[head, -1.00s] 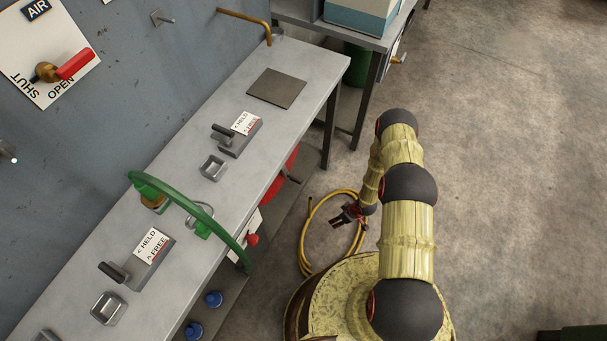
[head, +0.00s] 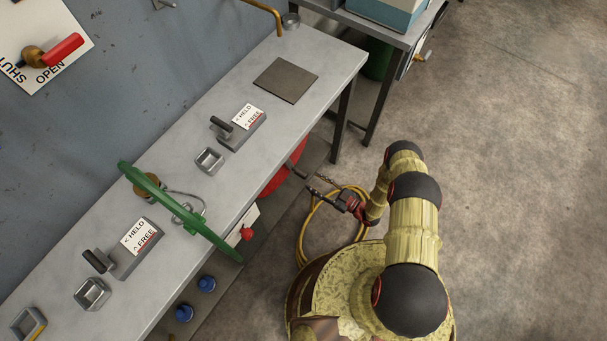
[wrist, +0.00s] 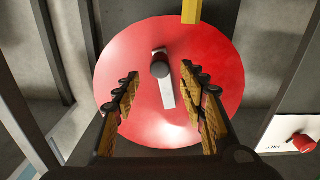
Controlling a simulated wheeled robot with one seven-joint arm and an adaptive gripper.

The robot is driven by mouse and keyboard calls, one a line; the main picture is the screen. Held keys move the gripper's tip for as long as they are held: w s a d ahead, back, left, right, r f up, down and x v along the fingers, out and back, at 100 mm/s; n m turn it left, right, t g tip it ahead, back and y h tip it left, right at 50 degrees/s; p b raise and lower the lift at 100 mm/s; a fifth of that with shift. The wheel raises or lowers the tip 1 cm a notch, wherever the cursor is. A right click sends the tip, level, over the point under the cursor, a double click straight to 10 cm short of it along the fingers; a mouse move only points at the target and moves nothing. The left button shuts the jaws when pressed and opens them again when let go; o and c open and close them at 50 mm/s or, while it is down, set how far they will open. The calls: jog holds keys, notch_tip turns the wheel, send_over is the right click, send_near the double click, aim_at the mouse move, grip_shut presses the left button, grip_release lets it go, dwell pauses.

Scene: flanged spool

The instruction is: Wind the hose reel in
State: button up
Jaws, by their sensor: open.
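The hose reel is a red disc (wrist: 215,75) under the bench, facing me in the wrist view. A pale crank arm (wrist: 167,95) on it carries a dark round knob (wrist: 160,65). In the head view only part of the red disc (head: 277,183) shows below the bench edge. A yellow hose (head: 302,232) lies coiled on the floor, partly behind my arm. My gripper (wrist: 159,75) is open and empty, its fingers either side of the knob in the picture; contact cannot be told. In the head view my gripper (head: 302,178) reaches toward the disc.
The bench (head: 330,65) overhangs the reel, with a dark leg (head: 342,120) to its right. Two HELD/FREE lever blocks (head: 240,128) (head: 137,245) stand on top. A red knob (head: 247,234) on a white panel is left of the reel. Open floor (head: 500,180) lies right.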

aim_at(303, 175)
jog(key=shift+b+x, duration=1)
jog(key=shift+x, duration=2.5)
jog(key=shift+c, duration=0.4)
grip_shut()
